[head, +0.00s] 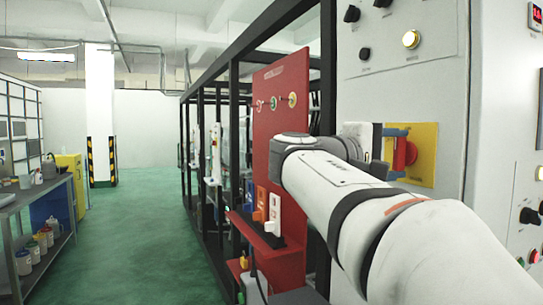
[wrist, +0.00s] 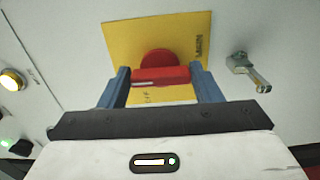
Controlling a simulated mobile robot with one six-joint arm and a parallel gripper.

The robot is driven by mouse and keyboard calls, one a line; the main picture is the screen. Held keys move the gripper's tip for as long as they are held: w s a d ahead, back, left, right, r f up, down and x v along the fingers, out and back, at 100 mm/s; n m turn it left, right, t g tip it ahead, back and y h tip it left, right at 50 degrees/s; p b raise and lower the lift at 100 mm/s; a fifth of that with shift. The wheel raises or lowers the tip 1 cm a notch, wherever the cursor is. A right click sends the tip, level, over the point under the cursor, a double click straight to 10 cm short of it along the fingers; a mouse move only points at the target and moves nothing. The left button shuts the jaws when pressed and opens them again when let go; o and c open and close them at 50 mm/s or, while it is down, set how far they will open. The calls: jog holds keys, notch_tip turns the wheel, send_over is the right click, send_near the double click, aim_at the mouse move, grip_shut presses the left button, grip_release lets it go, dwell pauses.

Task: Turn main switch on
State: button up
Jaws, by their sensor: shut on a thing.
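The main switch is a red rotary knob (head: 409,154) on a yellow square plate (head: 428,147), mounted on a light grey cabinet front. In the wrist view the red knob (wrist: 160,74) has a raised grip bar lying level across the picture, in front of the yellow plate (wrist: 185,35). My gripper (wrist: 160,82) has its two blue fingers at the two ends of this bar and is shut on it. In the head view my gripper (head: 396,152) reaches the knob from the left, and its fingers partly cover it.
A metal latch handle (wrist: 248,72) sticks out right of the plate. A lit lamp (head: 410,39) and black knobs (head: 352,13) are above the switch. A red panel (head: 280,130) stands left of my arm. The green floor (head: 140,230) is clear further left.

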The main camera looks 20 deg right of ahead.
jog(key=shift+r, duration=0.1)
jog(key=o, duration=0.6)
jog(key=shift+o, duration=0.7)
jog(key=shift+d, duration=0.2)
jog(key=shift+o, duration=1.3)
jog(key=shift+a, duration=0.1)
jog(key=a, duration=0.7)
jog(key=shift+s+a, duration=0.35)
